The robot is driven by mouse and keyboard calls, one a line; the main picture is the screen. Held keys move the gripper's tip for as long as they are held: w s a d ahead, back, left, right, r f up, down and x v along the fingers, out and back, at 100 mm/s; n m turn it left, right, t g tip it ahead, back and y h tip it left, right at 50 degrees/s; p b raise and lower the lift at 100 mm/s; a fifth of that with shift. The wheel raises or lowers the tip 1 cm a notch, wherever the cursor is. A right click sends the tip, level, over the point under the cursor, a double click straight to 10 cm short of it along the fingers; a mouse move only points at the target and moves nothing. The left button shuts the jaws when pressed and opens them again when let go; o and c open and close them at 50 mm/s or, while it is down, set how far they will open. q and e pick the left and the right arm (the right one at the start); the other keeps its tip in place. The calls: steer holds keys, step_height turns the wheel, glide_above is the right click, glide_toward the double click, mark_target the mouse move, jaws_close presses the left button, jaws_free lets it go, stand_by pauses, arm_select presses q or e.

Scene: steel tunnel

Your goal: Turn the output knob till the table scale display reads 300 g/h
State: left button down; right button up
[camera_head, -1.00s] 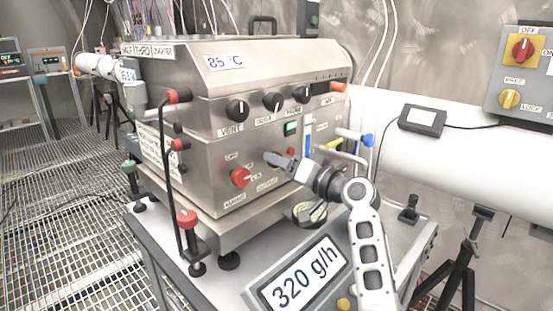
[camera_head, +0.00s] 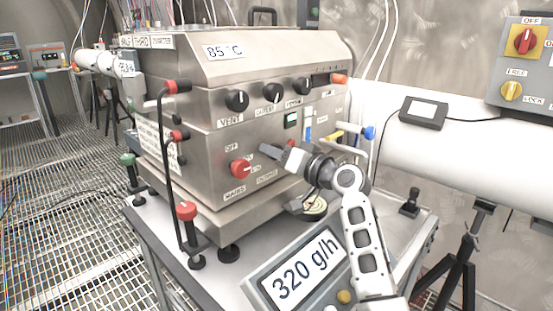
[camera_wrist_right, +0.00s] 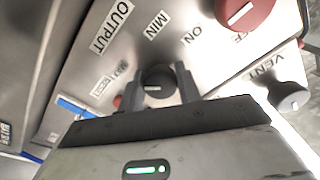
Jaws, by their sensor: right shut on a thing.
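The output knob (camera_wrist_right: 158,80) is a dark round knob with a pale pointer line, in the right wrist view beside the OUTPUT and MIN labels. My right gripper (camera_wrist_right: 160,88) is shut on it, one finger on each side. In the head view, my right gripper (camera_head: 270,151) is at the front of the steel machine, right of the red mains knob, and hides the output knob. The table scale display (camera_head: 305,272) at the bottom of the head view reads 320 g/h. My left gripper is not in view.
The red mains knob (camera_head: 241,168) is close to the left of my right gripper. Several black knobs, including the vent knob (camera_head: 237,101), sit above on the steel machine (camera_head: 205,140). A red-topped post (camera_head: 186,211) stands at the table's left.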

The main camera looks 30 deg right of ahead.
steer(key=shift+n, duration=0.3)
steer(key=o, duration=1)
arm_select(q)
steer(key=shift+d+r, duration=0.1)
arm_select(e)
steer(key=b+v, duration=0.2)
steer(key=v, duration=1.3)
steer(key=shift+d, duration=0.1)
steer(key=shift+s+d, duration=0.15)
steer(key=shift+s, duration=0.3)
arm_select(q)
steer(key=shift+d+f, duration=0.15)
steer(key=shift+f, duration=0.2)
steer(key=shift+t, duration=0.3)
arm_select(e)
steer(key=shift+r, duration=0.1)
